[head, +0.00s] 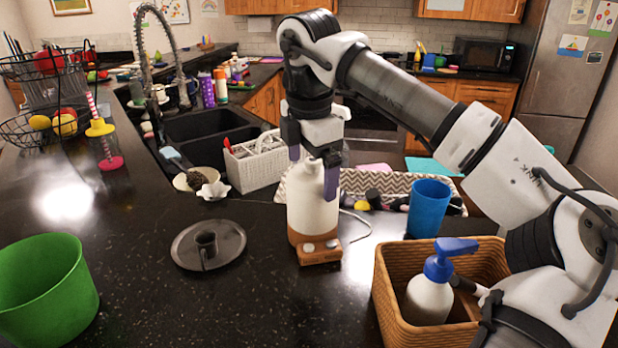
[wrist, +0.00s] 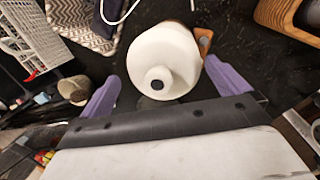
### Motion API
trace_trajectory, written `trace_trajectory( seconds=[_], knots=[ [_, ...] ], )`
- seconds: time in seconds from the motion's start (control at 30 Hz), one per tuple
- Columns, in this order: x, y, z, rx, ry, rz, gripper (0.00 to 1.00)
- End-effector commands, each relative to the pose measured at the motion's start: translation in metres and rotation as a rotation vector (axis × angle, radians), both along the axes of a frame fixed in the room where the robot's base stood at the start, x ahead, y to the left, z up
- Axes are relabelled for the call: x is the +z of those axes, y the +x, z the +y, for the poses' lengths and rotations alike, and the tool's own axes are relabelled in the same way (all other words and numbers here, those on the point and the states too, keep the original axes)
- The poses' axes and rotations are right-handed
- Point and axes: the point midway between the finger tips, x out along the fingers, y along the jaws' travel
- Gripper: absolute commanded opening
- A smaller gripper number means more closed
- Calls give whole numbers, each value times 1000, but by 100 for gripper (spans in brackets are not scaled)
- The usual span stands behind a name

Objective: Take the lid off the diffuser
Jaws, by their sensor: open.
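The diffuser stands upright on the dark counter, with a white lid (head: 313,212) over a wooden-brown base (head: 319,253). In the wrist view the white lid (wrist: 180,50) is seen from above, with a dark hole in its top. My gripper (head: 313,168) is over the diffuser, pointing down. Its purple fingers are on either side of the lid's upper part. In the wrist view my gripper (wrist: 162,72) is open, with dark counter showing between the lid and each finger. The lid sits on the base.
A wicker basket (head: 393,308) with a blue-topped pump bottle (head: 430,298) stands at right, near a blue cup (head: 428,207). A round metal candle holder (head: 208,246) and green bin (head: 45,290) are at left. A white caddy (head: 258,168) and patterned tray stand behind.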

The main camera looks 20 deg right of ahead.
Motion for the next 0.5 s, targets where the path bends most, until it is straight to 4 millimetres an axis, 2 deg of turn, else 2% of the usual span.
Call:
trace_trajectory(
  seconds=[0.03, 0.33, 0.5],
  knots=[
    [0, 0, 0, 0, 0, 0, 97],
    [0, 0, 0, 0, 0, 0, 59],
    [0, 0, 0, 1, 0, 0, 59]
  ],
)
